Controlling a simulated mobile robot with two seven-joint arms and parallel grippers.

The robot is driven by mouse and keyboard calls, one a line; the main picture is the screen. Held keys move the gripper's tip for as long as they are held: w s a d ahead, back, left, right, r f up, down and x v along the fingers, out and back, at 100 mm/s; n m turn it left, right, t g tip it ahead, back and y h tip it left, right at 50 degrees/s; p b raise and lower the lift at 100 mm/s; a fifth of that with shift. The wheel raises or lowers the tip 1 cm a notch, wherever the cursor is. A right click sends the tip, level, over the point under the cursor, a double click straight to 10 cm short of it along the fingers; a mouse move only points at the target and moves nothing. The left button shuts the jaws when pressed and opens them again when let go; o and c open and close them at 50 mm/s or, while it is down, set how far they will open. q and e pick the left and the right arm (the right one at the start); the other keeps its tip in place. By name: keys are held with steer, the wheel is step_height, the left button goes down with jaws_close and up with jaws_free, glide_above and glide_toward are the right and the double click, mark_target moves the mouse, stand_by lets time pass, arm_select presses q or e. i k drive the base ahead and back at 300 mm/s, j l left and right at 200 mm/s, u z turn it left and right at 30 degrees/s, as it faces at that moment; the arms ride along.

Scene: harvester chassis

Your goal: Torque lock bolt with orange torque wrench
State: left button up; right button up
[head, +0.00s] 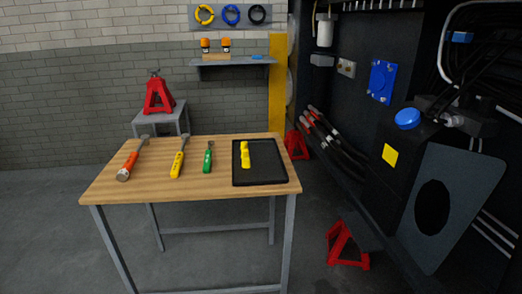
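An orange-handled tool (131,161) with a grey shaft lies at the left end of the wooden workbench (140,190); it looks like the orange torque wrench. Its grey head end points to the back of the bench. The dark harvester chassis (375,150) fills the right side. I cannot make out which part of it is the lock bolt. Neither of my grippers shows in the head view.
A yellow-handled tool (178,160), a green-handled tool (208,158) and a black tray (260,180) holding a yellow item (245,155) share the bench. Red jack stands (158,96) stand around. A tilted grey plate (455,200) with an oval hole is at right. Floor left of the bench is clear.

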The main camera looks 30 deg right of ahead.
mark_target(130, 161)
steer(key=l+z, duration=0.15)
steer(key=z, duration=2.3)
steer(key=i+l+z, duration=0.1)
steer(key=l, duration=0.3)
steer(key=i+l+z, duration=0.1)
steer(key=i+l, duration=0.15)
steer(key=l+u, duration=0.15)
steer(key=u, duration=2.75)
steer(key=i+j, duration=0.2)
steer(key=i, duration=0.3)
steer(key=i+j+z, duration=0.15)
steer(key=i, duration=0.35)
steer(key=i+j, duration=0.3)
steer(key=i, duration=0.15)
